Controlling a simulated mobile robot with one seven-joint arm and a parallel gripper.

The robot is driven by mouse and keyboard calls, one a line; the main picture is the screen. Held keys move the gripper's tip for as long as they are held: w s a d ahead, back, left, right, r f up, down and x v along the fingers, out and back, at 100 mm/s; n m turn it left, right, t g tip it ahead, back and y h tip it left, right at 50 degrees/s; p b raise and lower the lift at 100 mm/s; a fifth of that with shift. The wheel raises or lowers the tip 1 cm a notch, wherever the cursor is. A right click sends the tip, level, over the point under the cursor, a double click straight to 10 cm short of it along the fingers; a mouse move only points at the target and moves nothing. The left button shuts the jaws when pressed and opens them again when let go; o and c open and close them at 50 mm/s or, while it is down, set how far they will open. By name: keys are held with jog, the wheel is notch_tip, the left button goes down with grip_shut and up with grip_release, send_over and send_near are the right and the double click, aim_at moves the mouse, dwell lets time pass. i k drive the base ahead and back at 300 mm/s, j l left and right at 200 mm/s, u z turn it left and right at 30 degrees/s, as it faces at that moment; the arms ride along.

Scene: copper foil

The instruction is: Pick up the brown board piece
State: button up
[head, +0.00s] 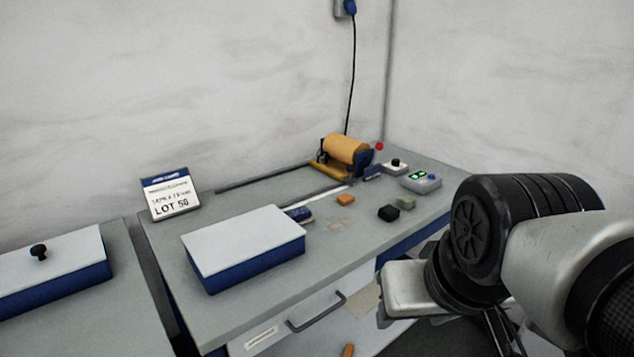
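A flat tan-brown piece (363,301), which looks like the board piece, shows in the head view in front of the bench's drawer side. Its right edge meets the pale grey end of my arm, my gripper (384,311), in the picture. The fingers are mostly hidden or too small to make out, so I cannot tell whether they are open or shut, or whether they hold the piece.
A drawer handle (318,313) juts out in front.

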aim_at(345, 199)
jog(key=i+l+u, duration=0.8)
jog(key=l, duration=0.2)
jog(key=k+j, duration=0.05)
jog(key=k, duration=0.05)
